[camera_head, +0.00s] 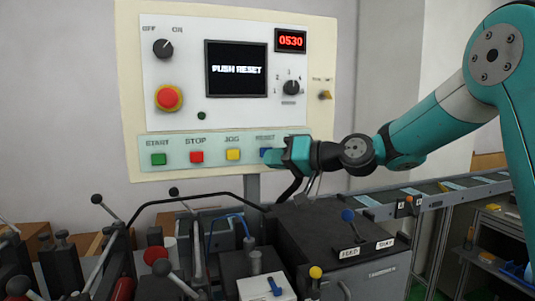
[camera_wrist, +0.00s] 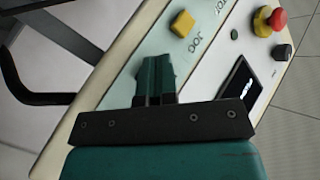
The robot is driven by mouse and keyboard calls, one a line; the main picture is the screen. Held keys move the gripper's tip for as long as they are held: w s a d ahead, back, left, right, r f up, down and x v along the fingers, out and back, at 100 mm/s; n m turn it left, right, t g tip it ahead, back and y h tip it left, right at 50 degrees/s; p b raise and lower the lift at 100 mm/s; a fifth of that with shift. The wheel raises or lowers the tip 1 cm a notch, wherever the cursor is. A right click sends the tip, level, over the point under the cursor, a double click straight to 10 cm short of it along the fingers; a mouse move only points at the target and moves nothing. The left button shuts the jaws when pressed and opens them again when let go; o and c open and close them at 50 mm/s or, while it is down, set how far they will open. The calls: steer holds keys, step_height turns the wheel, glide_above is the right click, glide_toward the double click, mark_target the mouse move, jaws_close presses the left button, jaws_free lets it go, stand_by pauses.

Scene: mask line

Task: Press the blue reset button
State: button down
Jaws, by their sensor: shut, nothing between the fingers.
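The blue reset button (camera_head: 265,152) is at the right end of the button row on the pale green strip (camera_head: 215,171), under the RESET label. My gripper (camera_head: 274,157) is at the button from the right and covers part of it; I cannot tell whether it touches. In the wrist view my gripper's fingers (camera_wrist: 155,72) are closed together with nothing between them, pointing at the panel. The blue button is hidden behind the fingers there. The screen (camera_head: 236,69) reads PUSH RESET.
Green START (camera_head: 158,159), red STOP (camera_head: 196,157) and yellow JOG (camera_head: 233,155) buttons sit left along the strip. A red emergency knob (camera_head: 168,97) is above. Levers (camera_head: 97,199) and a dark machine box (camera_head: 335,235) stand below. A conveyor (camera_head: 440,192) runs right.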

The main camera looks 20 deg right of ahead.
steer(key=shift+w, duration=0.1)
steer(key=shift+w, duration=0.3)
steer(key=shift+w, duration=0.5)
stand_by(0.8)
steer(key=shift+s+b, duration=0.6)
steer(key=shift+s, duration=0.3)
steer(key=shift+s+b, duration=1.35)
steer(key=shift+s, duration=1.15)
